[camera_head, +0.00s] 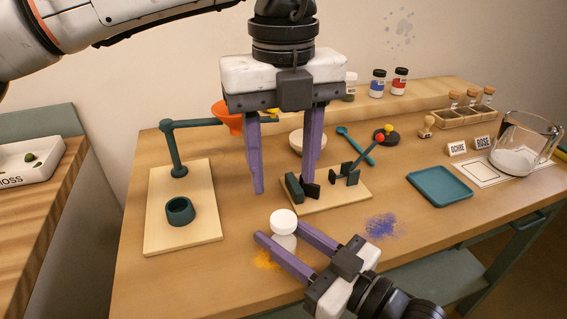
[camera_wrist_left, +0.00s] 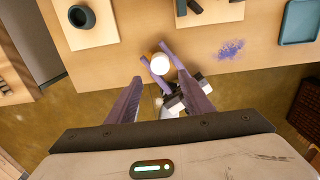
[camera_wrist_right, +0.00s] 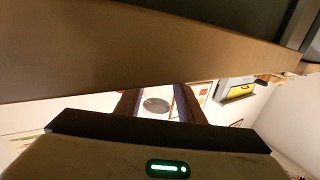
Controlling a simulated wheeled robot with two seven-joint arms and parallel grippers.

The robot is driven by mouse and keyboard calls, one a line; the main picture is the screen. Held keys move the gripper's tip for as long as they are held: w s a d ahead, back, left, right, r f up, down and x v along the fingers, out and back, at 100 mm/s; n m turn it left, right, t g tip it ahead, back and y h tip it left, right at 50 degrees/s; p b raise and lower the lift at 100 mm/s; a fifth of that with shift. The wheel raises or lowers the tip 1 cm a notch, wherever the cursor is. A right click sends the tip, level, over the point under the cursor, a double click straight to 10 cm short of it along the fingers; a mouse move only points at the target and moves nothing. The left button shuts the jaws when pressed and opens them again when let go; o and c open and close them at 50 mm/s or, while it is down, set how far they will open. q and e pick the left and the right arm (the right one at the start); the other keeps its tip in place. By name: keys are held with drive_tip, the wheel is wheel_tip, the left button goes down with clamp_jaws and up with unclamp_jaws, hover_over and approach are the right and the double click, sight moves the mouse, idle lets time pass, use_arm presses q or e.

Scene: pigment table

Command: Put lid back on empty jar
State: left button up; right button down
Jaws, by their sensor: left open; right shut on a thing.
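A small pale jar (camera_head: 284,241) stands near the front edge of the table, with a round white lid (camera_head: 283,219) at its top. The lid also shows from above in the left wrist view (camera_wrist_left: 161,62); I cannot tell whether it is fully seated. My right gripper (camera_head: 280,231) reaches in from the front and is shut on the jar, one finger on each side. My left gripper (camera_head: 285,188) is open and empty, pointing down above and behind the jar. In the right wrist view a grey disc (camera_wrist_right: 157,105) shows between the fingers; I cannot tell what it is.
Behind the jar is a wooden board with dark green blocks (camera_head: 345,176). To the left, a stand (camera_head: 174,150) holds an orange funnel (camera_head: 229,118) near a green cup (camera_head: 180,211). A teal tray (camera_head: 440,186) and a glass beaker (camera_head: 521,145) are at right.

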sight(283, 218)
use_arm(q)
drive_tip(key=shift+f, duration=4.05)
